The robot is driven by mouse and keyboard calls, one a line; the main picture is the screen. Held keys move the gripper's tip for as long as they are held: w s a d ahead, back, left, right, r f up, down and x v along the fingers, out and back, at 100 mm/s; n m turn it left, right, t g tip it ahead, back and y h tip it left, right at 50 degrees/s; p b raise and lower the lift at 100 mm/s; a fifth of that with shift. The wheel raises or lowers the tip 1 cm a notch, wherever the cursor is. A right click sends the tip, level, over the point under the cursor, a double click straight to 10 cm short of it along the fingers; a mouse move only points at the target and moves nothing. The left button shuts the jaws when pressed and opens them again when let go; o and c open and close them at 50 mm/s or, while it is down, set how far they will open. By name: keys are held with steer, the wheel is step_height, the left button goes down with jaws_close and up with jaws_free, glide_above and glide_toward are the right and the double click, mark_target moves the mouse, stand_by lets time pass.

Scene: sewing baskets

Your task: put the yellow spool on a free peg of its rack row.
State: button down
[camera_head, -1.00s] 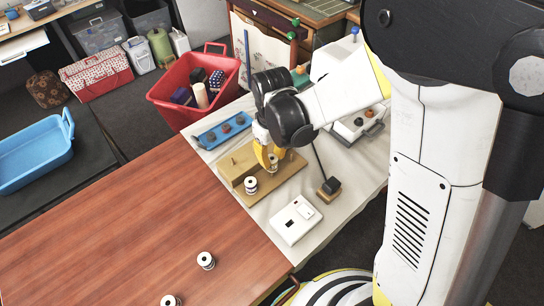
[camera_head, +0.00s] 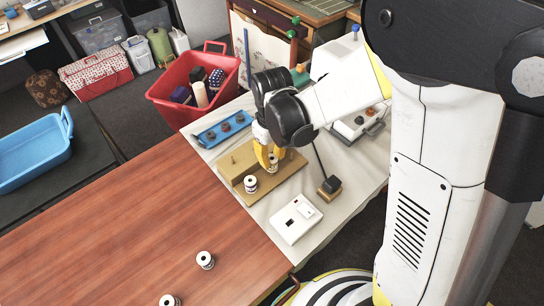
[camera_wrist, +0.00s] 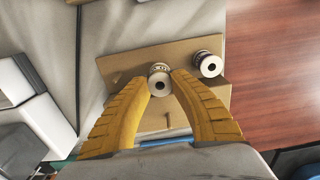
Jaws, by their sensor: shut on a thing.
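My gripper (camera_wrist: 158,82) is shut on a spool (camera_wrist: 160,82) with pale flanges; its thread colour is hard to tell. It also shows in the head view (camera_head: 273,165), low over the wooden rack (camera_head: 287,166). Whether the spool touches a peg under it is hidden. A second spool, with white flanges and a dark band (camera_head: 250,185), stands on the rack beside it, apart from the held one. It also shows in the wrist view (camera_wrist: 208,65). A bare peg (camera_wrist: 168,121) shows on the rack in the wrist view.
Two spools (camera_head: 205,260) (camera_head: 170,300) stand on the brown tabletop (camera_head: 120,220). A white switch box (camera_head: 296,220) and a small dark block on a stand (camera_head: 330,186) are near the rack. A blue tray (camera_head: 222,130) and a red basket (camera_head: 165,100) lie behind.

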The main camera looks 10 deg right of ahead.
steer(key=shift+f+b, duration=1.35)
steer(key=shift+f, duration=0.25)
steer(key=c, duration=1.2)
jaws_free()
steer(key=shift+o, duration=0.2)
steer(key=shift+r, duration=0.1)
step_height(320, 180, up, 12)
